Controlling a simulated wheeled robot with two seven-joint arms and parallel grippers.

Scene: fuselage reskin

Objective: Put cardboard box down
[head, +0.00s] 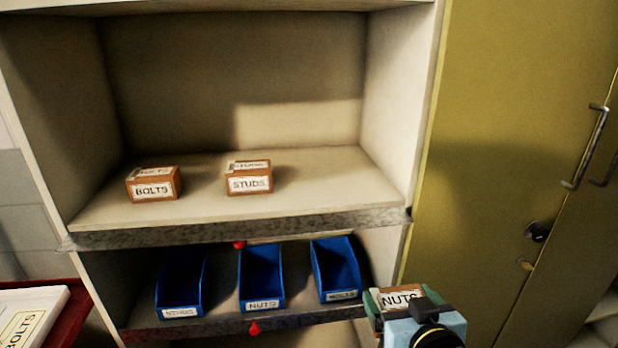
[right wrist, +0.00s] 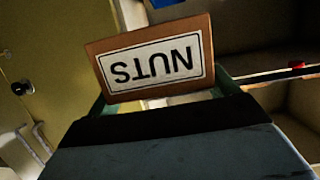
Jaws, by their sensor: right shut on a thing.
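My right gripper (head: 397,303) is shut on a small brown cardboard box labelled NUTS (head: 399,298), at the lower right in front of the shelf. In the right wrist view the NUTS box (right wrist: 152,62) sits between the fingers, its label upside down. Two similar boxes stand on the upper shelf (head: 310,185): the BOLTS box (head: 153,186) at left and the STUDS box (head: 249,179) near the middle. My left gripper does not show.
On the lower shelf stand three blue bins: the left bin (head: 181,285), the NUTS bin (head: 262,278) and the right bin (head: 337,268). A yellow cabinet (head: 510,130) with metal handles adjoins at right. The upper shelf is bare right of the STUDS box. A white BOLTS container (head: 30,310) is at lower left.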

